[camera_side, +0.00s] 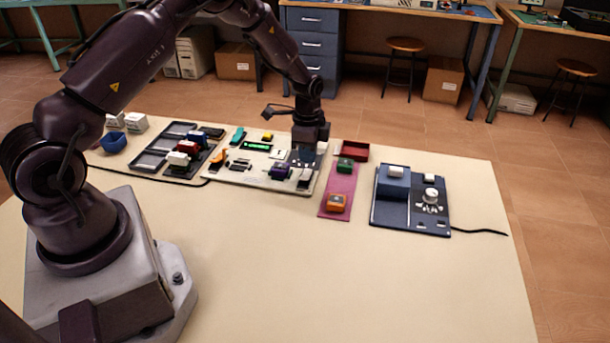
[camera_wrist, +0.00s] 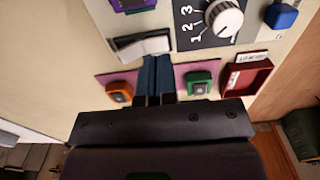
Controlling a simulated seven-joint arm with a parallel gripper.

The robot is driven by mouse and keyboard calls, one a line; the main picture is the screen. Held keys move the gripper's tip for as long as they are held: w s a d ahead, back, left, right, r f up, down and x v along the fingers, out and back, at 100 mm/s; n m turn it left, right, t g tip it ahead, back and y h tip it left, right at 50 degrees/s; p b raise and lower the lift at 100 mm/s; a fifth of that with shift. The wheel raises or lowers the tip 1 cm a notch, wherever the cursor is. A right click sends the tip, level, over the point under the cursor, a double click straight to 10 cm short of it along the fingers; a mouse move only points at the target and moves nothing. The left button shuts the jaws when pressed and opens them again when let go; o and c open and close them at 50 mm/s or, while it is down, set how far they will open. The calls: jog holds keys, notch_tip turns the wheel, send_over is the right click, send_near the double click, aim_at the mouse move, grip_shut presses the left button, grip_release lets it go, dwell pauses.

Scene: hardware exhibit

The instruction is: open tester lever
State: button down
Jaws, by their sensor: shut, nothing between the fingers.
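The pale panel (camera_side: 240,181) under my gripper carries a green display (camera_side: 257,146), an orange lever-like part (camera_side: 219,158) and a teal part (camera_side: 238,135). I cannot tell which part is the tester lever. My gripper (camera_side: 306,163) is low over the panel's right end. In the wrist view my gripper (camera_wrist: 156,62) is shut and empty, its blue fingers together. The fingertips are beside a white-and-black rocker-like part (camera_wrist: 140,46); contact is unclear. A numbered white knob (camera_wrist: 225,18) lies up and right of them, and a purple module (camera_wrist: 135,4) is at the top edge.
A pink strip (camera_side: 336,192) holds an orange module (camera_side: 336,203) and a green module (camera_side: 345,166). A red tray (camera_side: 355,150) is behind it. A dark blue board (camera_side: 388,217) with a cable stands right. A dark tray (camera_side: 150,160) is left. The front table is clear.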

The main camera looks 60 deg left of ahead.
jog(key=shift+r, duration=2.25)
notch_tip(320, 180, up, 8)
jog(key=t, duration=0.2)
send_over(308, 171)
jog(key=w+d, duration=0.2)
jog(key=s+d+r+t, duration=0.1)
jog(key=s+d+r, duration=0.2)
jog(key=r, duration=0.5)
jog(key=s+d+r+t, duration=0.2)
jog(key=d+r, duration=0.1)
jog(key=r, duration=0.6)
jog(key=s+d+r+n+t, duration=0.1)
jog(key=s+d+r+n, duration=0.15)
jog(key=s, duration=0.65)
jog(key=s+d+r+n+t, duration=0.1)
jog(key=s+d+r+n, duration=0.15)
jog(key=s, duration=0.65)
jog(key=s+f+n+g, duration=0.1)
jog(key=s+f+n, duration=0.3)
jog(key=shift+s+f, duration=0.25)
